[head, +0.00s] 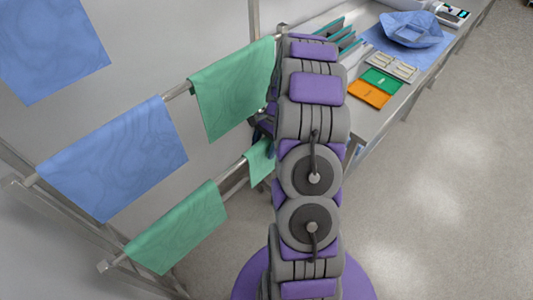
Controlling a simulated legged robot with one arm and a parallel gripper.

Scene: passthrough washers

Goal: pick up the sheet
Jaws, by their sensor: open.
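Several cloth sheets hang over the bars of a metal rack. An upper green sheet (233,85) hangs just left of my arm, and a blue sheet (112,158) hangs farther left on the same bar. A lower green sheet (178,228) and a small green sheet (259,163), partly hidden by my arm, hang below. Another blue sheet (50,45) is at the top left. My gripper (264,124) shows only as dark parts left of my arm, close to the upper green sheet's right edge. My arm hides most of it, and I cannot tell whether it touches cloth.
A long table (384,119) runs along the right, bearing orange (369,94) and green (381,79) packs, a tray (391,67), a blue cloth bundle (412,30) and a device (450,13). Rack posts stand close to my arm. The floor (450,200) at right is clear.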

